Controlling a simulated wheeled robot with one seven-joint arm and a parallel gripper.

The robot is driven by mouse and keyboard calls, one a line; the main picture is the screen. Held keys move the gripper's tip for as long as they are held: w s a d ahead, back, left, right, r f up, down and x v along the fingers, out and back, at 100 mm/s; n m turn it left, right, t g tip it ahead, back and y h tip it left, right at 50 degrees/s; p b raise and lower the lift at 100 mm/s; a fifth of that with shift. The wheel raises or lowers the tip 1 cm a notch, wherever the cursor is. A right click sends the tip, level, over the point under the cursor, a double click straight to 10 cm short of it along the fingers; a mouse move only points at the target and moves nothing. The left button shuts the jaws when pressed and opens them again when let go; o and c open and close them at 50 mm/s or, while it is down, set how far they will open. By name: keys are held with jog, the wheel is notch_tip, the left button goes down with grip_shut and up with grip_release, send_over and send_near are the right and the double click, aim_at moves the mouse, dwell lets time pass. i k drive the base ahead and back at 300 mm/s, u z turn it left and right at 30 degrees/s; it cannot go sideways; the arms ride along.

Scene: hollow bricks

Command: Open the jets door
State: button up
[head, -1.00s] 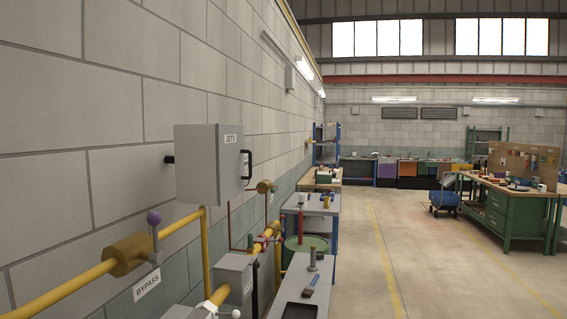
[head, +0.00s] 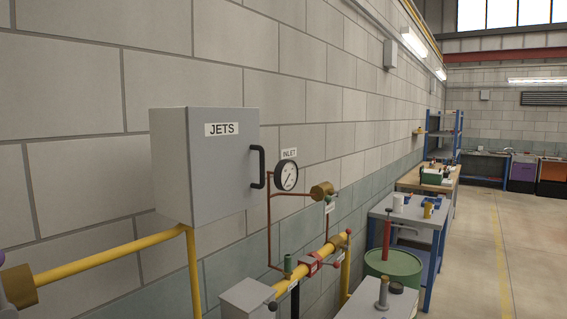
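The jets door (head: 222,165) is the front of a grey wall cabinet with a "JETS" label at its top. It is closed. Its black bar handle (head: 257,166) stands upright on the right edge. The cabinet's left side (head: 171,168) also shows. My gripper is not in view.
A yellow pipe (head: 110,255) runs under the cabinet, with a brass fitting (head: 18,287) at left. A gauge (head: 286,177) marked "INLET" hangs just right of the handle. Below right are a red valve piece (head: 314,264), a green drum (head: 392,268) and a bench (head: 375,303). Floor (head: 500,250) is clear at right.

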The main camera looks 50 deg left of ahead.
aim_at(226, 161)
jog(key=u, duration=0.65)
jog(key=i, duration=1)
jog(key=u, duration=1)
